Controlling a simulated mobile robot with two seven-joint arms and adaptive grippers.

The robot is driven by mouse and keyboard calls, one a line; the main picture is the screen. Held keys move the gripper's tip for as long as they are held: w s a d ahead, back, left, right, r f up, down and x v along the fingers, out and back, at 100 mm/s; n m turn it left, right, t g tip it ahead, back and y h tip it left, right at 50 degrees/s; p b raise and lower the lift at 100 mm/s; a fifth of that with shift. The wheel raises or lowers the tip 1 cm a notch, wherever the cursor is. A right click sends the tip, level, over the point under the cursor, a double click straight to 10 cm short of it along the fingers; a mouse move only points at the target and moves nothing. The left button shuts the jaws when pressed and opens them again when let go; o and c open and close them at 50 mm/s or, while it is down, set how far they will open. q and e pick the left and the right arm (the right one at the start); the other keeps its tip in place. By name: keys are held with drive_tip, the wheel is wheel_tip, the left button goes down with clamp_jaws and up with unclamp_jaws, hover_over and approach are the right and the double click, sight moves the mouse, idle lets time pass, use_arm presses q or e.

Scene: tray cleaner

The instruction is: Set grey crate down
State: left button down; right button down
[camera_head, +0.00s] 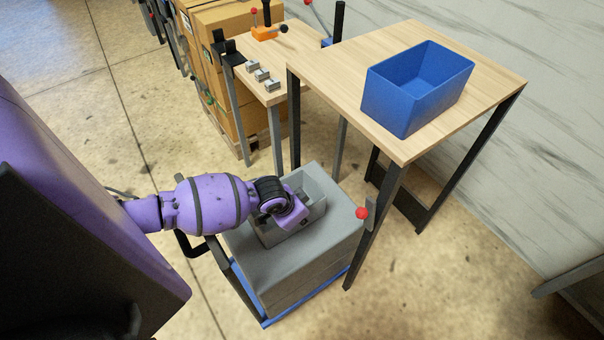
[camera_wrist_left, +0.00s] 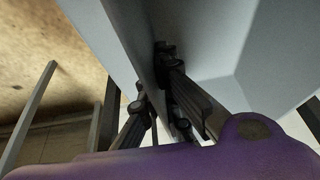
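The grey crate (camera_head: 317,191) is a small open box at the end of my left arm, over the flat top of a larger grey block (camera_head: 275,265). It looks upright, and I cannot tell whether its base touches that top. My left gripper (camera_head: 296,203) is at the crate's near wall, and its fingers are mostly hidden by the wrist in the head view. In the left wrist view the fingers (camera_wrist_left: 158,100) lie on either side of the crate wall (camera_wrist_left: 118,32), shut on it. My right gripper is not in view.
The grey block sits on a blue-based trolley (camera_head: 265,322) with a black handle (camera_head: 190,248). A wooden table (camera_head: 345,70) with a blue bin (camera_head: 405,95) stands close at the right; its red-knobbed leg (camera_head: 362,213) is beside the block. A smaller table (camera_head: 285,50) and cardboard boxes (camera_head: 228,105) stand behind.

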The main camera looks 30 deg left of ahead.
use_arm(q)
drive_tip(key=shift+f, duration=0.55)
drive_tip(key=shift+f, duration=0.15)
drive_tip(key=c, duration=2)
unclamp_jaws()
drive_tip(key=shift+s+r, duration=0.1)
drive_tip(key=shift+r, duration=0.2)
drive_tip(key=p+v, duration=0.1)
drive_tip(key=v, duration=0.9)
drive_tip(key=shift+a+r+p, duration=0.15)
drive_tip(key=shift+r+p, duration=0.1)
drive_tip(key=shift+p, duration=0.15)
drive_tip(key=shift+s+r, duration=0.3)
drive_tip(key=shift+r, duration=0.2)
